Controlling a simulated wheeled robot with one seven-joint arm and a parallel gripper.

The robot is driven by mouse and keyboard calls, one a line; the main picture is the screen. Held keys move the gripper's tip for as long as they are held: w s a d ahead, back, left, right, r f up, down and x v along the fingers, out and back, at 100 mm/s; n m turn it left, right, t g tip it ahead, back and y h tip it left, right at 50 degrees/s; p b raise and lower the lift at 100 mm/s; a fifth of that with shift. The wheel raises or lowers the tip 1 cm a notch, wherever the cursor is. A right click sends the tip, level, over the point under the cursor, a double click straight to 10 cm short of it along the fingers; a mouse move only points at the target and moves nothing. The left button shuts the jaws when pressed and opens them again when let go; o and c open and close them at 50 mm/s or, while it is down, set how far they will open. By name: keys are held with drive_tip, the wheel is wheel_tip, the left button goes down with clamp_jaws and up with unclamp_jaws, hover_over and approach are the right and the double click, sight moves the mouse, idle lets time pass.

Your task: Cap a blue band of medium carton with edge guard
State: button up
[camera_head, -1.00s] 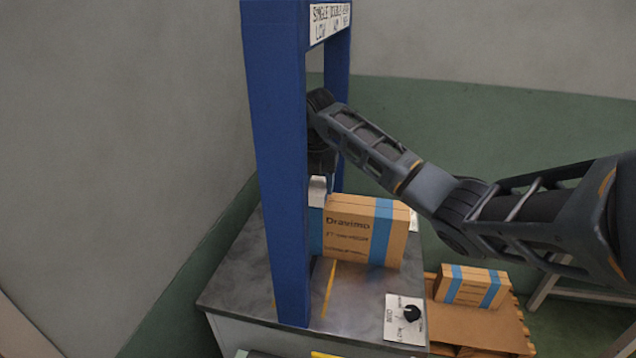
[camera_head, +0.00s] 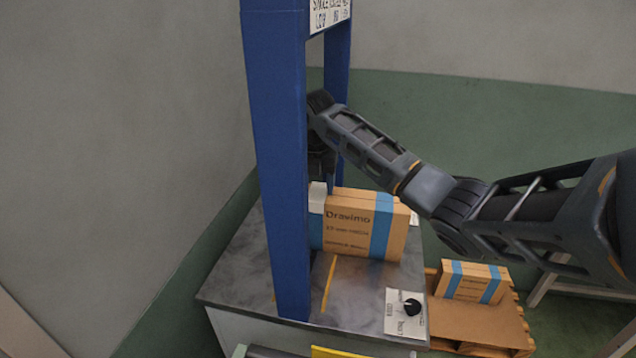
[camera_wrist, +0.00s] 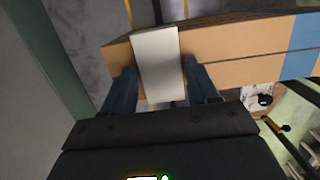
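A brown carton (camera_head: 350,229) with two blue bands stands on the grey metal table. Its right band (camera_head: 382,226) is bare. A white edge guard (camera_head: 317,198) sits over the top edge of the carton at the left band (camera_head: 316,230). In the wrist view the guard (camera_wrist: 158,62) lies across the carton's edge (camera_wrist: 230,42) between my two fingers. My gripper (camera_wrist: 162,88) is open, one finger on each side of the guard. In the head view the blue post hides part of my gripper and the carton's left end.
The blue frame post (camera_head: 281,200) stands close in front of my gripper, with a sign (camera_head: 329,14) above. A knob panel (camera_head: 405,314) is at the table's (camera_head: 240,270) front right. Another banded carton (camera_head: 472,283) lies on a pallet (camera_head: 470,322) at right.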

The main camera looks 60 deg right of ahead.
sight(317, 195)
drive_tip(key=o, duration=0.3)
drive_tip(key=shift+s+f, duration=0.1)
drive_tip(key=shift+o, duration=0.2)
wheel_tip(317, 195, up, 8)
drive_tip(key=a+b, duration=0.1)
drive_tip(key=shift+s, duration=0.1)
drive_tip(key=shift+s+f, duration=0.1)
idle(0.6)
